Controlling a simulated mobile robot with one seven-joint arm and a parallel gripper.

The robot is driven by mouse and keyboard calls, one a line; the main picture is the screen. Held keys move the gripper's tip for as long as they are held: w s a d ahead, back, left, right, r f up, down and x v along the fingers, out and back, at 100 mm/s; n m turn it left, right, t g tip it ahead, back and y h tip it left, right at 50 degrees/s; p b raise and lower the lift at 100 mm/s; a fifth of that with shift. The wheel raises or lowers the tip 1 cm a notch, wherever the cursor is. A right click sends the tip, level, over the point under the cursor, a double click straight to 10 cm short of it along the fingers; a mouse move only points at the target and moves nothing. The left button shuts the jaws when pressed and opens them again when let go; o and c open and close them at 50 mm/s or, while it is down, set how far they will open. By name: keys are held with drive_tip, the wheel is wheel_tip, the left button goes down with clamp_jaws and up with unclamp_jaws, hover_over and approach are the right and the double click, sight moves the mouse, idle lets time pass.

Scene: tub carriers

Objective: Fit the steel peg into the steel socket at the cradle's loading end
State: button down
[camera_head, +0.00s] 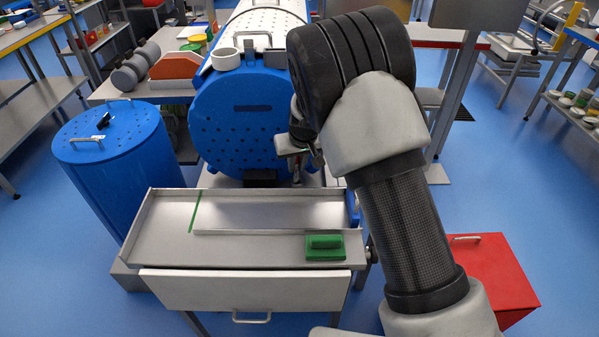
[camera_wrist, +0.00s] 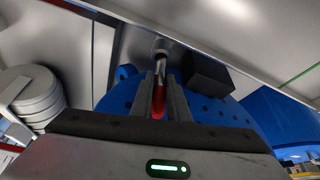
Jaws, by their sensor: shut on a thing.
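My gripper (camera_wrist: 160,85) is shut on the steel peg (camera_wrist: 159,66), which has a red part between the fingers. The peg points away from the wrist toward a small round steel fitting (camera_wrist: 161,45) that looks like the socket, against a grey metal surface. Peg and fitting meet or overlap in the wrist view; I cannot tell whether the peg is inside it. In the head view my gripper (camera_head: 298,158) hangs in front of the blue tub (camera_head: 240,125), above the back edge of the steel tray (camera_head: 165,235). The socket is not clear there.
A green block with a handle (camera_head: 325,247) sits at the tray's front right. A blue drum (camera_head: 112,150) stands at left and a red box (camera_head: 490,270) at right. A dark block (camera_wrist: 208,72) is right of the peg in the wrist view.

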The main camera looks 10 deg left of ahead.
drive_tip(key=shift+f+b, duration=0.3)
drive_tip(key=shift+f, duration=0.95)
drive_tip(key=shift+f, duration=0.2)
drive_tip(key=c, duration=1.7)
unclamp_jaws()
